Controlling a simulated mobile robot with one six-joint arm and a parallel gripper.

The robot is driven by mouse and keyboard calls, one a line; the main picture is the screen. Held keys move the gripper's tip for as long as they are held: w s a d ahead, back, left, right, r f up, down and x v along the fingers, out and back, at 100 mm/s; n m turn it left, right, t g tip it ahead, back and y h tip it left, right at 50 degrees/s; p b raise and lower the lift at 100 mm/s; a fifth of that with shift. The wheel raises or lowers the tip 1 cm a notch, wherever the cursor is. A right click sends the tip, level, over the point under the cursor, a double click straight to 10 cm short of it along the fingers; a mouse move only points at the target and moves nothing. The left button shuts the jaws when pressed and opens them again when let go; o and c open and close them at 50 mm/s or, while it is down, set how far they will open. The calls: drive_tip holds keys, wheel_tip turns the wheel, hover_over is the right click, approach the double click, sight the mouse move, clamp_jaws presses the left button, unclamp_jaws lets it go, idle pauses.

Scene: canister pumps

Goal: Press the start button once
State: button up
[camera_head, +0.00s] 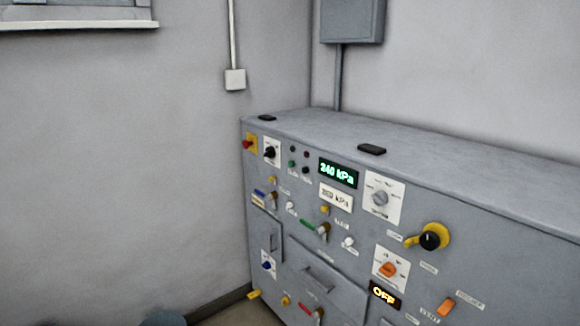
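A grey control cabinet (263,222) stands against the back wall, its front panel full of small controls. Near the panel's upper left are a small green round part (291,163) and a dark round part (305,170) below dark indicator dots. Their labels are too small to read, so I cannot tell which part is the start button. A red knob on a yellow plate (249,144) sits at the far left. A green-lit display (338,172) reads 240 kPa. An amber display (384,295) reads OFF. My gripper is not in view.
The panel also carries a grey rotary knob (380,198), a black knob on a yellow ring (430,240), an orange knob (388,269), an orange switch (446,307) and several small levers. A dark flat object (371,150) lies on the cabinet top.

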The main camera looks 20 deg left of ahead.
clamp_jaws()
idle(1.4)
